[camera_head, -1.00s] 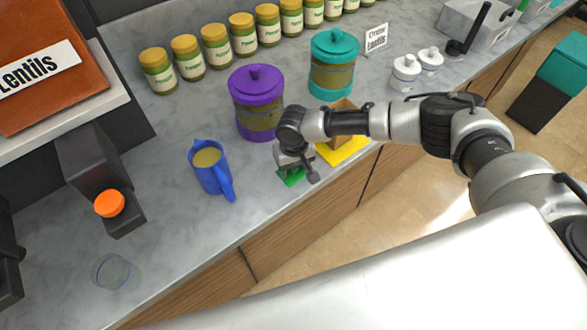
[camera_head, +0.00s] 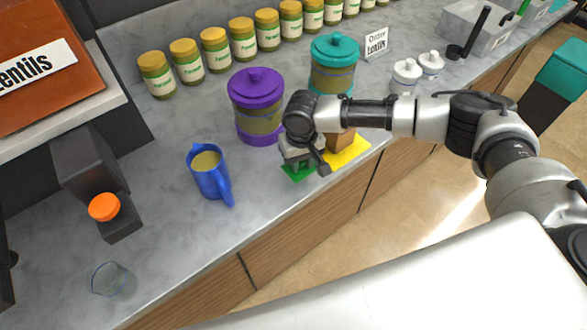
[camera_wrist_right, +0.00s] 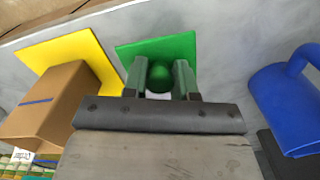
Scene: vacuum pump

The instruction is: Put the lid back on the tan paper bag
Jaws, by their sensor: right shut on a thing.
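The tan paper bag (camera_head: 341,141) stands on a yellow square (camera_head: 350,152) near the counter's front edge, partly hidden by my right arm in the head view. In the wrist view the bag (camera_wrist_right: 42,103) has a blue stripe and is left of my gripper. My right gripper (camera_head: 306,163) is over a green square (camera_head: 297,174), beside the bag. In the wrist view my right gripper (camera_wrist_right: 159,78) is shut on a green round knob (camera_wrist_right: 160,76), seemingly the lid's. The lid's body is mostly hidden; I cannot tell its gap to the green square. My left gripper is out of view.
A purple canister (camera_head: 256,103) stands behind my right gripper, and a teal one (camera_head: 334,62) behind my forearm. A blue jug (camera_head: 207,172) is to the left. Several labelled jars (camera_head: 214,52) line the back. The counter front between jug and green square is clear.

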